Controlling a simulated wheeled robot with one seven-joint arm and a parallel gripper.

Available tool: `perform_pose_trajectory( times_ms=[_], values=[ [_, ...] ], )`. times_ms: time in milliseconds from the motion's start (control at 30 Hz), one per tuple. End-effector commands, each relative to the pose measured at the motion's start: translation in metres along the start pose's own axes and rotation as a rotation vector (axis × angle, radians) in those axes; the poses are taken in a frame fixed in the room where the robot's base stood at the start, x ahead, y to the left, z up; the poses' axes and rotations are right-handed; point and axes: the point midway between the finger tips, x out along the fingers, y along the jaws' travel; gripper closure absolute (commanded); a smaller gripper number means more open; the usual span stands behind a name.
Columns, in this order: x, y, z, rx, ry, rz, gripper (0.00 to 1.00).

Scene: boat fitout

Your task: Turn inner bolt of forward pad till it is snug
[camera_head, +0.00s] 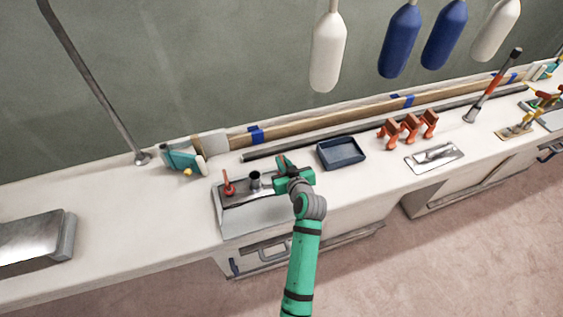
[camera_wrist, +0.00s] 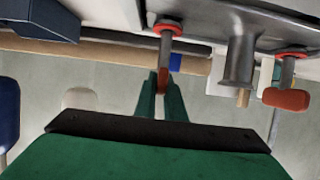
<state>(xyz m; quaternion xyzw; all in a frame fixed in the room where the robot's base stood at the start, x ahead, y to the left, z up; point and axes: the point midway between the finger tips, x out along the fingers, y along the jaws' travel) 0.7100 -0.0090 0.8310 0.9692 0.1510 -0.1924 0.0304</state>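A dark metal pad (camera_head: 235,197) sits on a pale block on the bench in the head view. A grey post (camera_head: 255,180) stands at its middle and also shows in the wrist view (camera_wrist: 238,62). A bolt with a red handle (camera_head: 228,186) stands left of the post; its handle shows at the right of the wrist view (camera_wrist: 286,98). My green gripper (camera_head: 282,164) is at the pad's right end. In the wrist view its fingers (camera_wrist: 163,78) are closed around the red handle of a second bolt (camera_wrist: 167,48). My gripper hides most of this bolt in the head view.
A dark blue tray (camera_head: 341,152) and several orange clamps (camera_head: 408,127) stand right of the pad. A long wooden strip (camera_head: 320,120) and a dark rod (camera_head: 300,146) lie behind. White and blue fenders (camera_head: 327,52) hang above.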

Motion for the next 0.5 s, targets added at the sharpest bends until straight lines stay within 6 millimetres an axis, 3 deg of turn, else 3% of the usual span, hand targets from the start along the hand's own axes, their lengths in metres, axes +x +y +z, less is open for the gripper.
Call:
perform_pose_trajectory(
  times_ms=[500],
  values=[
    [0.0006, -0.0059, 0.0015, 0.053, -0.004, 0.127, 1.0]
  ],
)
